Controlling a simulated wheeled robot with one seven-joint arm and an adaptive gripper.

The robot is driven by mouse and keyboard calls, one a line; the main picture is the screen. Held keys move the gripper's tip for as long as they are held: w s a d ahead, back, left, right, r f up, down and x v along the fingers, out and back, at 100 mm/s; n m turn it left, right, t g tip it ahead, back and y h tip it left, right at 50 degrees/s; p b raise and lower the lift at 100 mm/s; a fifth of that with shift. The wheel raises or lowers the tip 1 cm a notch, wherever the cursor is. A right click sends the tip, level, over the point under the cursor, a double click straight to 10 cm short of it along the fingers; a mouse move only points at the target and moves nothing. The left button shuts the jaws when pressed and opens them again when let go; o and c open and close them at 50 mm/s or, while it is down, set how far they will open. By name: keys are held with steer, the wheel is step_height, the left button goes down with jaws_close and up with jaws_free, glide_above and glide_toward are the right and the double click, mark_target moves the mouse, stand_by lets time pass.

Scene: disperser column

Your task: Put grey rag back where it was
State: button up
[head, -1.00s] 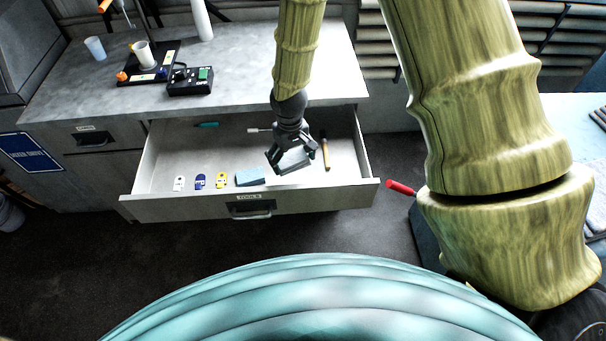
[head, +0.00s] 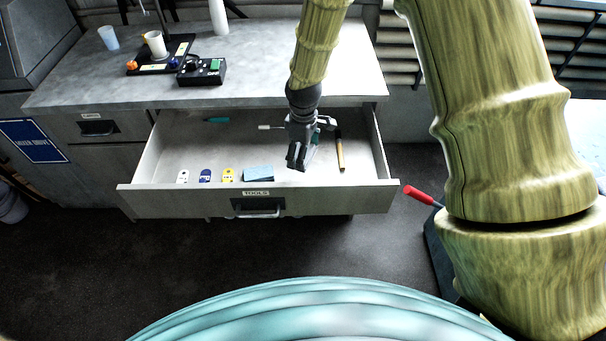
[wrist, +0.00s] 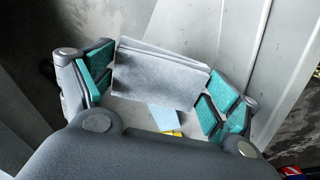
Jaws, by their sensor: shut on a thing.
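The grey rag (wrist: 160,75) is a folded flat piece. In the wrist view it sits between the teal-padded fingers of my gripper (wrist: 158,90), which is shut on it. In the head view my gripper (head: 302,158) hangs over the right half of the open drawer (head: 165,150), labelled TOOLS. The rag is mostly hidden behind the fingers there. I cannot tell whether it touches the drawer floor.
In the drawer lie a blue block (head: 258,174), small yellow (head: 228,175), blue (head: 204,176) and white (head: 183,177) items, a wooden-handled tool (head: 340,153), a screwdriver (head: 270,127) and a teal item (head: 216,120). The counter (head: 290,75) stands behind.

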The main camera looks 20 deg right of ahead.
mark_target(303, 177)
steer(key=shift+f+p, duration=0.9)
steer(key=shift+f, duration=3.45)
steer(key=shift+f, duration=0.15)
steer(key=o, duration=0.8)
steer(key=shift+r+b, duration=1.35)
steer(key=shift+r, duration=4.8)
